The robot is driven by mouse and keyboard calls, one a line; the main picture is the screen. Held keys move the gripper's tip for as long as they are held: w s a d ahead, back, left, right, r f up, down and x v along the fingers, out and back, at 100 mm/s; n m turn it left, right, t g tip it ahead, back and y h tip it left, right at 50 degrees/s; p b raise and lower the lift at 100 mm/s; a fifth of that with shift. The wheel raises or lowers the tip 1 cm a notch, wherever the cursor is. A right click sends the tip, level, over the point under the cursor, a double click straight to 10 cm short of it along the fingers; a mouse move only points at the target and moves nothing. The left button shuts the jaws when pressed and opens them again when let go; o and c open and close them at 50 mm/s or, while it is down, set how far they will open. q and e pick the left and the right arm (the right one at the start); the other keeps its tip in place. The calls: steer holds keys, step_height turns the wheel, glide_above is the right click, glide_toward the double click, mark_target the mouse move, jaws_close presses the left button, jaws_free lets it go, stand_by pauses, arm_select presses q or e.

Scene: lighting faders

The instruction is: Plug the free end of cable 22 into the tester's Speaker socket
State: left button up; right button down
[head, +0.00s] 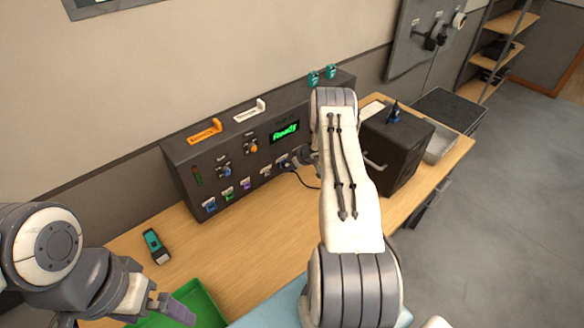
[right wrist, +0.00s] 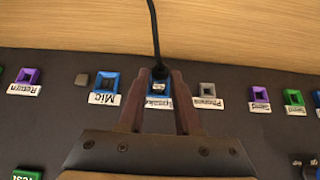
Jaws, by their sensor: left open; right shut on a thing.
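The tester (head: 180,158) is a dark box at the back of the table with a lit green display (head: 285,131) and a row of coloured, labelled sockets. My right gripper (head: 296,160) is at the right end of that row, partly hidden by my arm. In the right wrist view, its fingers (right wrist: 170,90) are shut on the dark plug of a cable (right wrist: 154,35) at the blue Speaker socket (right wrist: 158,88), whose label is partly covered. I cannot tell how deep the plug sits or read the cable's number. My left gripper (head: 160,305) is open and empty over the green tray.
The green tray (head: 205,300) is at the table's front. A dark box with a handle (head: 404,150) stands right of my right arm. The Mic (right wrist: 103,86) and Phones (right wrist: 207,90) sockets flank the Speaker socket closely.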

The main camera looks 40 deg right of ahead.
steer(key=c, duration=0.5)
jaws_free()
steer(key=shift+w, duration=0.1)
steer(key=shift+r, duration=0.1)
steer(key=b+v, duration=0.2)
steer(key=v, duration=0.8)
steer(key=shift+s+r, duration=0.1)
steer(key=shift+s, duration=0.1)
